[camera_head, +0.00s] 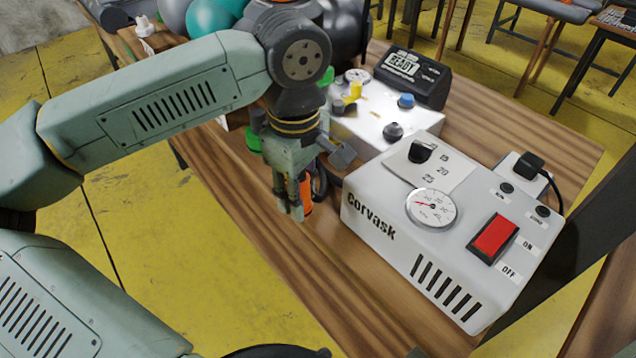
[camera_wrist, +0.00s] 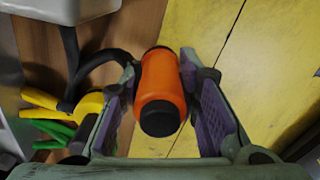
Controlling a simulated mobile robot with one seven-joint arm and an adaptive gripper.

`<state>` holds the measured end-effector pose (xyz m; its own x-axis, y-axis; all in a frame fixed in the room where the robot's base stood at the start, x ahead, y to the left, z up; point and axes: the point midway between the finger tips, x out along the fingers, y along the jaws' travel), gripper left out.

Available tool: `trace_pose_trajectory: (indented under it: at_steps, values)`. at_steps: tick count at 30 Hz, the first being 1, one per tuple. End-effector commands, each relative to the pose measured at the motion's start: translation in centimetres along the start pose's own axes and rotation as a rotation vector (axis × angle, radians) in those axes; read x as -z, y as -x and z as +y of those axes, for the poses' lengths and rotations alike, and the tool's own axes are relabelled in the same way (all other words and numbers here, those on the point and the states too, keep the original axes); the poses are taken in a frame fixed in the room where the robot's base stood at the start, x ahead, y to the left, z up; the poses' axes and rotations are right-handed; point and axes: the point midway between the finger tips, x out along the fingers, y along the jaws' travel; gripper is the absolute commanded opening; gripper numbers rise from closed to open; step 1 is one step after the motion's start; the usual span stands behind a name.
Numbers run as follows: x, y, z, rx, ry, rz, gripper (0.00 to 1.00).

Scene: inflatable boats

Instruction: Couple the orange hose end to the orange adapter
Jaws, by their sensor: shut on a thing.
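The orange hose end (camera_wrist: 163,85) is a short orange cylinder with black ends, held between the two fingers of my gripper (camera_wrist: 161,75) in the wrist view. In the head view my gripper (camera_head: 293,207) points down beside the white Corvask pump, and a sliver of the orange hose end (camera_head: 306,192) shows behind its fingers. A black hose (camera_wrist: 100,58) curves in from the left towards the hose end; where they join is hidden by a finger. I cannot make out a separate orange adapter in either view.
The Corvask pump (camera_head: 385,235) has a gauge, a dial and a red switch. Behind it stand a white box (camera_head: 375,130) with coloured knobs and a display (camera_head: 410,75) reading READY. Yellow (camera_wrist: 88,105) and green (camera_wrist: 55,128) pieces lie left of my gripper. The wooden tabletop (camera_head: 245,205) is bare in front.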

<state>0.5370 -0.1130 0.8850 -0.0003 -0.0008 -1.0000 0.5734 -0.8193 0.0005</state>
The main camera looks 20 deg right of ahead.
Motion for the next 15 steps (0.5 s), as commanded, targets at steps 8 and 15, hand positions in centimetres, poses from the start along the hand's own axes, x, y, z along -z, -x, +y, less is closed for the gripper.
trace_pose_trajectory:
  at_steps: [8,15]
  values:
    - [0.1,0.4,-6.9,-0.002,0.004,0.0,0.02]
    - [0.0,1.5,-9.4,-0.001,0.001,0.001,0.02]
